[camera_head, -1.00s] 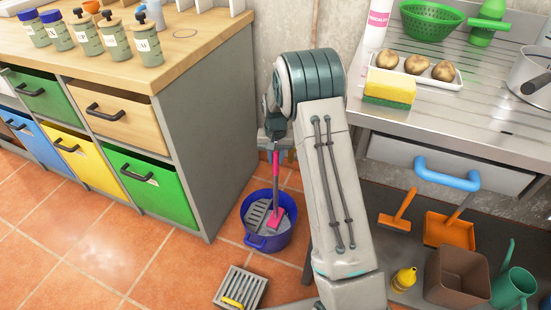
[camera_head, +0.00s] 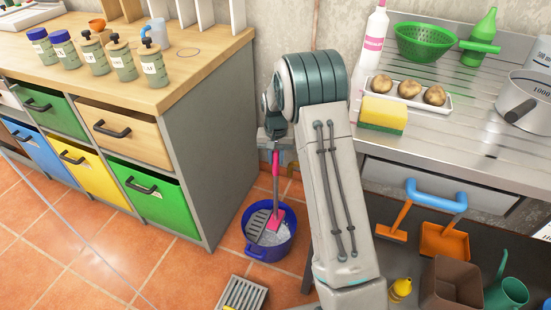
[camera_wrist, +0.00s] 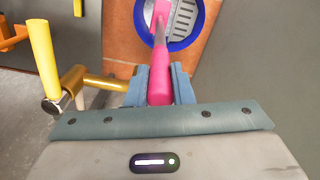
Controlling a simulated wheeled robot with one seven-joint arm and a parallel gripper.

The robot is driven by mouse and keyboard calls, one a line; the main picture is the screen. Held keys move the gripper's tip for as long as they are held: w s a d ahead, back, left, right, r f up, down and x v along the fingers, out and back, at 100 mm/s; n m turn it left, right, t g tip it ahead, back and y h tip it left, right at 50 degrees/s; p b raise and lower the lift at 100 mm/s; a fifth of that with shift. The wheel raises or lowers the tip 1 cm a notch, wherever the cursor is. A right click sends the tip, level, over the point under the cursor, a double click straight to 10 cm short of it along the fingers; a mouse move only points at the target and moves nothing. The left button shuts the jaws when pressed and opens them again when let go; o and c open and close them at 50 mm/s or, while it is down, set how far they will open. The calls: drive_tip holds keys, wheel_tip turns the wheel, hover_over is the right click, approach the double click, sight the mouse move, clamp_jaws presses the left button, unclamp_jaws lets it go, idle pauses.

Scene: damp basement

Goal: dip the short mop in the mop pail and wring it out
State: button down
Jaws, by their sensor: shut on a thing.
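The short mop has a pink handle (camera_head: 275,172) and a pink block (camera_head: 275,219) at its lower end, with a pale head over the pail. The blue mop pail (camera_head: 285,250) stands on the tiled floor. Its grey slatted wringer (camera_head: 257,222) is at the left, and pale, speckled liquid (camera_head: 268,238) shows beside it. My gripper (camera_head: 275,138) is shut on the upper handle above the pail. In the wrist view, my gripper's blue-grey fingers (camera_wrist: 159,86) clasp the handle. Whether the mop's underside touches the liquid or wringer is unclear.
A cabinet with coloured drawers (camera_head: 143,190) stands left of the pail. A steel sink counter (camera_head: 480,150) is at right, with an orange brush (camera_head: 392,232) and dustpan (camera_head: 444,242) hanging below. A floor grate (camera_head: 243,293) lies in front.

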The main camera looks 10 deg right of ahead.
drive_tip(key=w+a+f, duration=0.4)
drive_tip(key=w+a, duration=0.1)
drive_tip(key=a, duration=0.2)
drive_tip(key=shift+w+a, duration=0.15)
drive_tip(key=shift+a, duration=0.25)
idle(1.1)
drive_tip(key=shift+f+b, duration=0.65)
drive_tip(key=shift+f, duration=0.65)
idle(2.7)
wheel_tip(320, 180, up, 8)
drive_tip(key=p, duration=0.5)
drive_tip(key=shift+r, duration=0.25)
